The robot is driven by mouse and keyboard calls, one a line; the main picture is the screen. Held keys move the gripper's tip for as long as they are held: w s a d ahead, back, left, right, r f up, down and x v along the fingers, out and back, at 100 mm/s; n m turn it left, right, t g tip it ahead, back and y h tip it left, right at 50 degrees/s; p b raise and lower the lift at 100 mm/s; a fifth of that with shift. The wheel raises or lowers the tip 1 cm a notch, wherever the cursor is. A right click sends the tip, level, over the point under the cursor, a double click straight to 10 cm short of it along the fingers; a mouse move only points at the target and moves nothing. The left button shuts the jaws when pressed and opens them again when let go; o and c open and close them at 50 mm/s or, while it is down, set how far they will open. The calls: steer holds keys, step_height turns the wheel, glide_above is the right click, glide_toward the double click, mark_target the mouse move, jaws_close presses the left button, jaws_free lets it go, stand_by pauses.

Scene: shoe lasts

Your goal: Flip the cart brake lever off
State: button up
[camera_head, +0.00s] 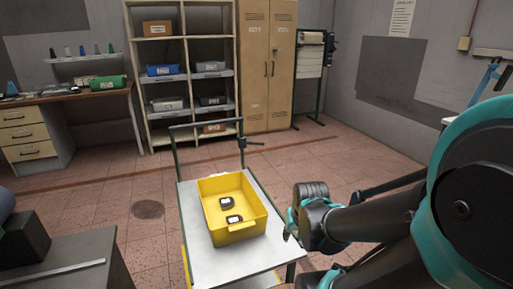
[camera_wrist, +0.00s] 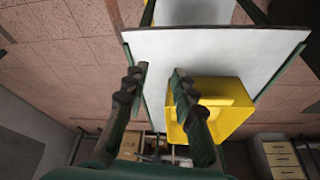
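The cart (camera_head: 197,263) has a grey top and a dark green frame, and stands in the middle of the head view. A small dark lever-like part (camera_head: 251,143) sticks out to the right from the right post of the cart's upright handle; I cannot be sure it is the brake lever. My gripper (camera_head: 291,224) is beside the cart's right edge, well apart from that part. In the wrist view, my gripper (camera_wrist: 161,70) is open, with two separated fingers and nothing between them. The cart top (camera_wrist: 205,50) shows beyond the fingers. No lever is clearly recognisable in that view.
A yellow bin (camera_head: 241,237) on the cart holds two small dark objects with white labels. Shelves (camera_head: 192,93), a tan locker (camera_head: 268,70) and a workbench (camera_head: 75,97) line the back. A dark grey surface (camera_head: 70,268) is at lower left. Floor is open around the cart.

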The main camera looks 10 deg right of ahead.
steer(key=w+r+m, duration=0.2)
steer(key=w, duration=0.4)
steer(key=w+a+r+m+t+y, duration=0.1)
steer(key=w+m, duration=0.2)
steer(key=w, duration=0.3)
steer(key=w+a+r+m, duration=0.1)
steer(key=w+r+m, duration=0.1)
steer(key=w, duration=0.4)
steer(key=shift+w+r+m+y, duration=0.3)
steer(key=shift+w, duration=0.05)
jaws_close()
steer(key=w+m+t+y, duration=0.2)
steer(key=w+m, duration=0.7)
steer(key=w, duration=1.2)
steer(key=w+d+f+m+t, duration=0.1)
steer(key=w+f+m, duration=0.3)
steer(key=w, duration=0.6)
steer(key=w+d+f+m+t, duration=0.1)
steer(key=w+f+m, duration=0.3)
steer(key=w+m, duration=0.4)
steer(key=w+d+f+m+t+y, duration=0.1)
steer(key=w+f+m, duration=0.3)
steer(key=w, duration=0.8)
steer(key=shift+d+f+m+t, duration=0.35)
steer(key=shift+d+m+t, duration=0.15)
steer(key=shift+d+m, duration=0.4)
